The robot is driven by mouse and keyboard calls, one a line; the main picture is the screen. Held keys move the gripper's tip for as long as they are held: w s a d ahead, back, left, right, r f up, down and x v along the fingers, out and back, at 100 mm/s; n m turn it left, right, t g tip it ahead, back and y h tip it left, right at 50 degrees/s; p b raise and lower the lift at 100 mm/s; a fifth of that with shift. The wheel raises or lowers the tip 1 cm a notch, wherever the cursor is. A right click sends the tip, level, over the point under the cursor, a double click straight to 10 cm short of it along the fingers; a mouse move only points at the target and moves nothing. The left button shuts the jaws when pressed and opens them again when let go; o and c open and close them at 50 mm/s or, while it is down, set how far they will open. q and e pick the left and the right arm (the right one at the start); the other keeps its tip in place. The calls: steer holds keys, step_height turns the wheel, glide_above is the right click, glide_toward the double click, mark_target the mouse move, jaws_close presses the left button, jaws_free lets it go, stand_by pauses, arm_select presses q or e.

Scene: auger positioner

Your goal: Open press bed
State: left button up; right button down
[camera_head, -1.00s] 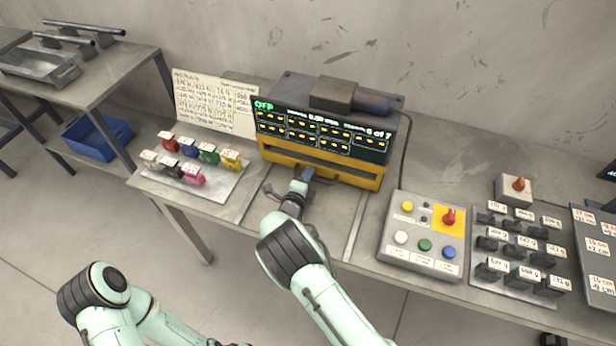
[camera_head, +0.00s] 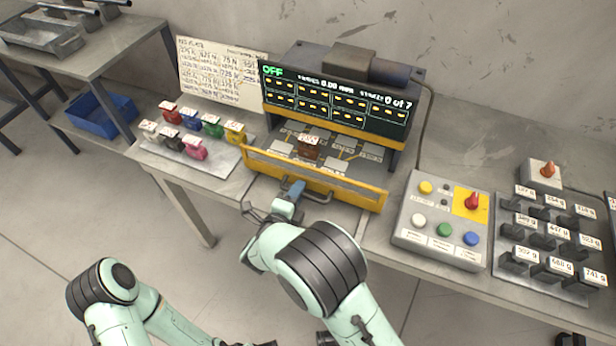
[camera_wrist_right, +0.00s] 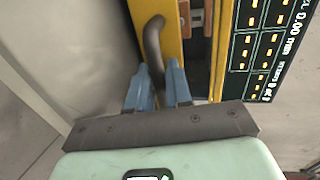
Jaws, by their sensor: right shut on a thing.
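The press (camera_head: 340,95) stands on the table with its yellow-fronted bed (camera_head: 352,190) slid out toward me. White labelled pads and a brown block (camera_head: 308,146) show on the bed behind the yellow front. My right gripper (camera_head: 294,189) is shut on the dark bar handle (camera_head: 318,197) of that front. In the right wrist view the blue fingers (camera_wrist_right: 160,88) sit on both sides of the handle (camera_wrist_right: 153,42). The press screen reads OFF and 0 of 7. Part of my left arm shows at lower left; its gripper is out of view.
A tray of coloured labelled blocks (camera_head: 190,152) lies left of the bed. A control box (camera_head: 440,222) with buttons and a red knob (camera_head: 472,201) stands to the right, then a rack of dark labelled blocks (camera_head: 545,240). The floor in front is clear.

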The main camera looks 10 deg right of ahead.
arm_select(q)
steer(key=shift+w+f+b, duration=0.4)
steer(key=shift+f+b, duration=0.45)
steer(key=shift+b, duration=0.05)
arm_select(e)
steer(key=f+v, duration=0.2)
steer(key=v, duration=0.9)
steer(key=shift+s+a, duration=0.3)
steer(key=shift+s, duration=0.1)
steer(key=c, duration=1.2)
jaws_free()
